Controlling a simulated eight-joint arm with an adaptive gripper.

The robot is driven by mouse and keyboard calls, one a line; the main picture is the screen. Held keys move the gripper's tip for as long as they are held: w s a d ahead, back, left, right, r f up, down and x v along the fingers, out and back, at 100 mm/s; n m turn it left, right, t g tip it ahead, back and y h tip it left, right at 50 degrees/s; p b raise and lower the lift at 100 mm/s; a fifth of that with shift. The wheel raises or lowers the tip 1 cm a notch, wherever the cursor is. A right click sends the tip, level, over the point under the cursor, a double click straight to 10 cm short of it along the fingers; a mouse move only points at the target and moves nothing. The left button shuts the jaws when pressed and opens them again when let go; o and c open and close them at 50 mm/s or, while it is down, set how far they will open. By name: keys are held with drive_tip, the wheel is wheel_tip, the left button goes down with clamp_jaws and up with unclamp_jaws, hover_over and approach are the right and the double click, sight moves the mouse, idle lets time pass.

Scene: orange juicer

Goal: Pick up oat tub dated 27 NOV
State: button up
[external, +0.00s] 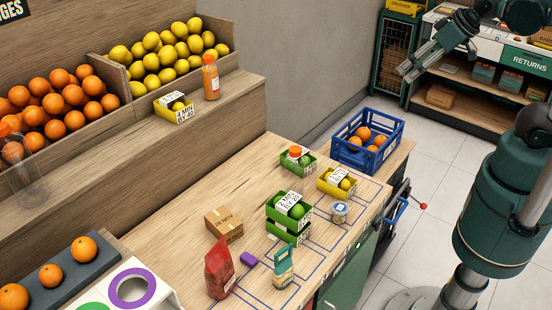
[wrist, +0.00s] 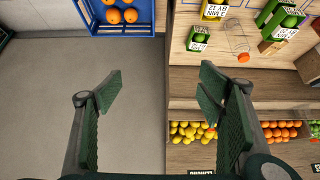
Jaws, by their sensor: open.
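A small round tub with a blue and white lid (external: 340,212) stands upright on the counter, right of the stacked green crates. It may be the oat tub, but its date is too small to read. My gripper (external: 406,72) is high at the upper right in the external view, beyond the counter and far from the tub. I cannot make out the tub in the wrist view.
Green crates (external: 290,205), a yellow crate (external: 337,184), a brown box (external: 223,223), a red bag (external: 219,268) and a carton (external: 284,268) surround the tub. A blue crate of oranges (external: 368,140) stands behind.

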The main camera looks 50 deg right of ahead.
drive_tip(key=c, duration=0.5)
drive_tip(key=m+g+b, duration=0.7)
drive_tip(key=m+b, duration=0.2)
drive_tip(key=m, duration=0.3)
hover_over(340, 208)
drive_tip(key=f, duration=3)
drive_tip(key=shift+w+d, duration=0.15)
drive_tip(key=shift+d, duration=0.2)
drive_tip(key=shift+s+a+f, duration=0.2)
drive_tip(key=shift+a+f, duration=0.25)
drive_tip(key=shift+f, duration=0.2)
drive_tip(key=shift+f, duration=0.1)
